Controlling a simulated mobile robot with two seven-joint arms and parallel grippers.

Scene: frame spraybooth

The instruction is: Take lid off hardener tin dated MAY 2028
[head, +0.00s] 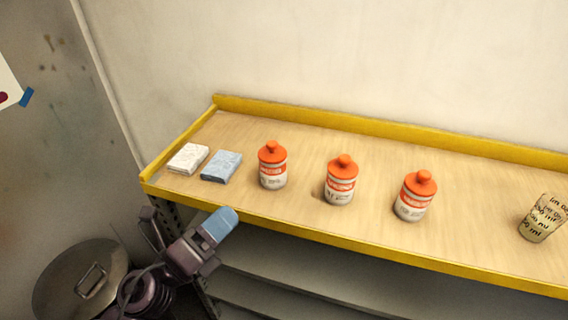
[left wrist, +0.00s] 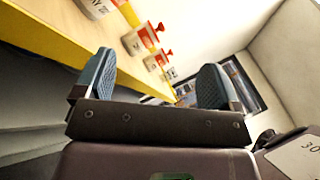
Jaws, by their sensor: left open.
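Three white tins with orange bands and knobbed orange lids stand upright in a row on the wooden shelf: a left tin (head: 272,166), a middle tin (head: 340,181) and a right tin (head: 414,197). All lids are on. Their dates are too small to read in the head view. In the left wrist view, the nearest tin (left wrist: 95,8) is cut off by the top edge; its partial print looks like "AY 20". My left gripper (head: 190,219) is open and empty, off the shelf's front edge, left of and apart from the tins. Its blue-padded fingers show in the left wrist view (left wrist: 155,84). My right gripper is out of view.
The shelf has a raised yellow rim (head: 330,240). A white packet (head: 188,158) and a blue packet (head: 221,166) lie left of the tins. A marked measuring cup (head: 543,218) stands far right. A lidded metal drum (head: 80,283) stands below left. Bare shelf separates the tins.

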